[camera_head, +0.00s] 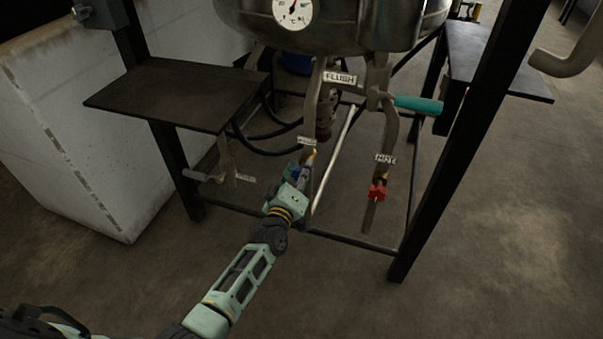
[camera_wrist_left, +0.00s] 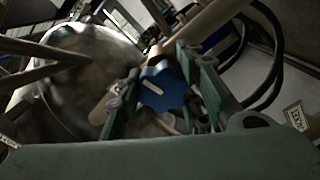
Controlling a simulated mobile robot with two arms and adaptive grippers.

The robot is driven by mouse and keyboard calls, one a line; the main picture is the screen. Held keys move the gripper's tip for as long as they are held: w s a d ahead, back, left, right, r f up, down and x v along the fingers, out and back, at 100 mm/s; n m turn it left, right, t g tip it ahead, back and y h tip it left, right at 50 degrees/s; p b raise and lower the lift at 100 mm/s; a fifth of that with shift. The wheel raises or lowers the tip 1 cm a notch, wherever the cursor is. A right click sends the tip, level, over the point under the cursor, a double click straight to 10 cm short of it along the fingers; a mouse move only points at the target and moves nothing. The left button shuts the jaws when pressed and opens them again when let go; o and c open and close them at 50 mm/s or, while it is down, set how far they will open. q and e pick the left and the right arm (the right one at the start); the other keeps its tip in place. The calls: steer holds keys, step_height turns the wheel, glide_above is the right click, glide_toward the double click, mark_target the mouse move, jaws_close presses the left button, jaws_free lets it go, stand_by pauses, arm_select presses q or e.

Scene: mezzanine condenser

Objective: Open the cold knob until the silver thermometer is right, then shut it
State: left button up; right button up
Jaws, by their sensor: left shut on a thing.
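The blue knob (camera_wrist_left: 163,90) has a lobed shape and a pale mark on its face. It sits between the fingers of my left gripper (camera_head: 298,172) on a pipe under the tank. My left gripper (camera_wrist_left: 162,96) is shut on it, and in the head view the fingers hide most of the knob. A small label above it in the head view is too small to read. A round white dial (camera_head: 293,12) with a metal rim is on the tank front, cut by the top edge; its reading is too small to tell. My right gripper is not in view.
A red knob (camera_head: 377,192) is on the pipe labelled HOT, right of my left gripper. A teal handle (camera_head: 418,105) sticks out near the FLUSH label (camera_head: 340,78). Dark side shelves (camera_head: 175,93) and a black frame leg (camera_head: 440,160) flank the pipes. The front floor is clear.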

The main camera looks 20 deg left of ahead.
arm_select(q)
steer(key=shift+d+n, duration=0.25)
steer(key=shift+n, duration=0.35)
steer(key=shift+r, duration=0.1)
steer(key=o, duration=1.1)
steer(key=shift+a, duration=0.15)
steer(key=s, duration=1.2)
steer(key=shift+a, duration=0.2)
